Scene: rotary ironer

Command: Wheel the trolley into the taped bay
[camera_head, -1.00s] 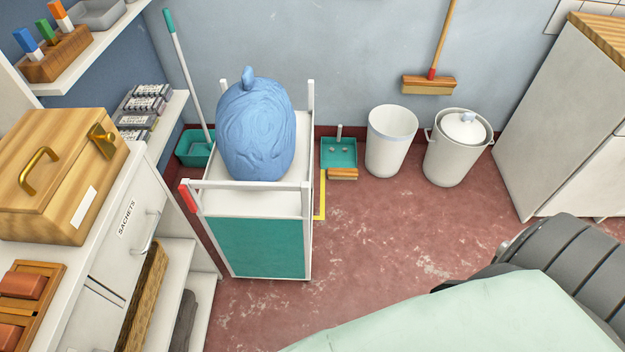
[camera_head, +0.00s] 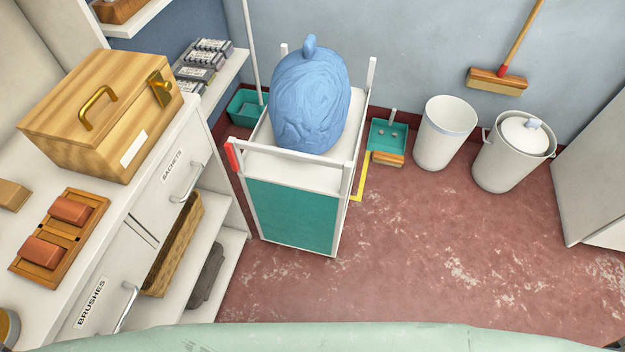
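The trolley (camera_head: 293,213) has a white frame, a teal front panel and a red piece at its left front corner. It stands upright on the red floor near the back wall. A blue bundle (camera_head: 309,104) sits on its top and hides part of it. A strip of yellow tape (camera_head: 358,188) shows on the floor at the trolley's right side; the trolley hides any other tape. Neither of my grippers shows in the head view.
A teal dustpan (camera_head: 387,136), a white bin (camera_head: 444,135) and a lidded bin (camera_head: 509,157) stand along the back wall, right of the trolley. A white cabinet (camera_head: 160,200) is close on the left. The red floor (camera_head: 440,260) at front right is open.

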